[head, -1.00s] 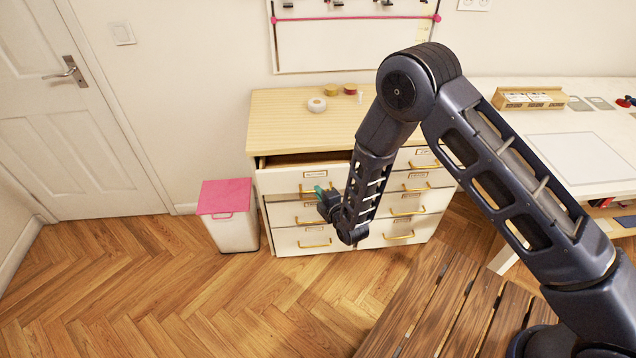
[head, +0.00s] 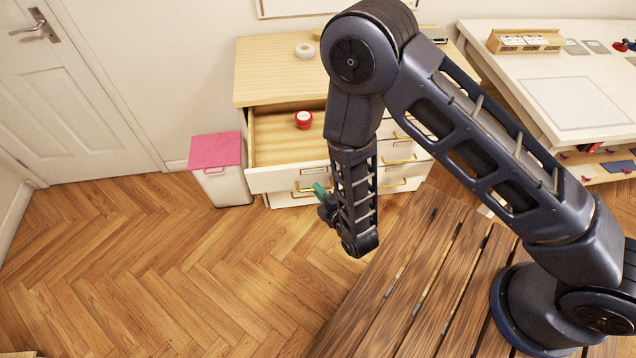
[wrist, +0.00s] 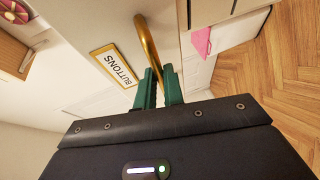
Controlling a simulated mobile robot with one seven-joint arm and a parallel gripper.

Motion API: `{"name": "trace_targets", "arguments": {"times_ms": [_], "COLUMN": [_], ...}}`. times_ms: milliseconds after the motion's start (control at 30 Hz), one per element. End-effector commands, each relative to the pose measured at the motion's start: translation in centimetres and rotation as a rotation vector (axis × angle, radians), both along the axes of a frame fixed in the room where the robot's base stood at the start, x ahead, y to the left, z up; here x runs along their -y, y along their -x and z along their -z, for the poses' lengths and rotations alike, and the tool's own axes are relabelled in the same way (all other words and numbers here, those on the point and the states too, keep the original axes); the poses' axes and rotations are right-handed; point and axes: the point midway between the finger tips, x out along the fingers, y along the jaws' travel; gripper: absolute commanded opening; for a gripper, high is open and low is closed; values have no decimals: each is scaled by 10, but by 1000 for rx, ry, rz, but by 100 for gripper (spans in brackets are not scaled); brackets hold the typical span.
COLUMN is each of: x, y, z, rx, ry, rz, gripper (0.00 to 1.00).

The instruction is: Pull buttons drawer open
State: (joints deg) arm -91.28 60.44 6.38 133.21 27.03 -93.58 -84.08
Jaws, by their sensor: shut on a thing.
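The buttons drawer (head: 275,180) is the top left drawer of the dresser. It stands well out, and its wooden inside shows in the head view. In the wrist view its white front carries a label reading BUTTONS (wrist: 115,65) and a gold handle (wrist: 147,42). My gripper (wrist: 160,82), with green fingers, is shut on that handle. In the head view my gripper (head: 322,190) is at the drawer front, partly hidden by my arm. A red round item (head: 303,120) lies inside the drawer.
The dresser (head: 262,70) has a white roll (head: 305,51) on top. A white bin with a pink lid (head: 217,152) stands just left of it. Wooden floor (head: 170,270) in front is clear. A slatted wooden surface (head: 400,280) and a white table (head: 510,80) are on the right.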

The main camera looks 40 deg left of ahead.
Motion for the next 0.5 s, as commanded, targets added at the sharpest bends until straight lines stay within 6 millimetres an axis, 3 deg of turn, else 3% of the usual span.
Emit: {"name": "trace_targets", "arguments": {"times_ms": [433, 500], "x": [3, 3], "y": [3, 2], "z": [0, 0], "rx": [0, 0], "ry": [1, 1], "rz": [2, 2], "gripper": [0, 20]}}
